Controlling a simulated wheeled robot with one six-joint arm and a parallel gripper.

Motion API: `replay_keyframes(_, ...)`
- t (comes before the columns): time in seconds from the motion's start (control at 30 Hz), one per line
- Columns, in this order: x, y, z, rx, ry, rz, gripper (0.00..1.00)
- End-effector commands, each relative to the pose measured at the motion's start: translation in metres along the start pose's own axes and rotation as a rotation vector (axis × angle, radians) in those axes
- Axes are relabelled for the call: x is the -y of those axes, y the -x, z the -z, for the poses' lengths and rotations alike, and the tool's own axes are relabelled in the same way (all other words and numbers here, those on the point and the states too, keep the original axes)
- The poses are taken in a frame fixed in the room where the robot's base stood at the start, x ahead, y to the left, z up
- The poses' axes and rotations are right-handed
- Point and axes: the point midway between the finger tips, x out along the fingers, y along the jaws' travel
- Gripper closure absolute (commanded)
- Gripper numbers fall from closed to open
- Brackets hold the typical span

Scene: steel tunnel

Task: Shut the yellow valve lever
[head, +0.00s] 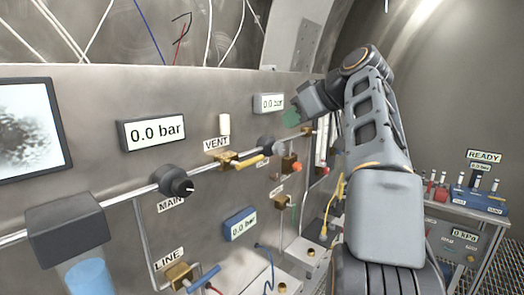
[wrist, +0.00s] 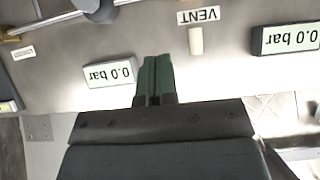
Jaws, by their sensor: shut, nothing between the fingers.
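The yellow valve lever (head: 245,163) sits on a brass valve body (head: 222,160) under the VENT label (head: 216,144) in the head view. The lever lies roughly along the pipe, slanting a little. My gripper (head: 291,118) is up and to the right of the lever, apart from it, in front of the panel near a small gauge. In the wrist view my gripper's green fingers (wrist: 155,78) are together with nothing between them. The wrist view is upside down and shows the VENT label (wrist: 198,15), but I cannot see the lever there.
A black MAIN knob (head: 175,182) and a blue LINE lever (head: 203,277) are on the panel to the left and below. A white cylinder (head: 224,124) stands out above VENT. Gauges (head: 151,132) read 0.0 bar. A red-orange knob (head: 296,168) lies right of the lever.

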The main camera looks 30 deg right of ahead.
Motion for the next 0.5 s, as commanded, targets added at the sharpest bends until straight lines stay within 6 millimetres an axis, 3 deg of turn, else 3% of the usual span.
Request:
replay_keyframes(0.27,0.000,-0.009,0.000,0.000,-0.001,0.001,1.00)
replay_keyframes(0.5,0.001,-0.048,-0.001,0.002,-0.001,0.004,1.00)
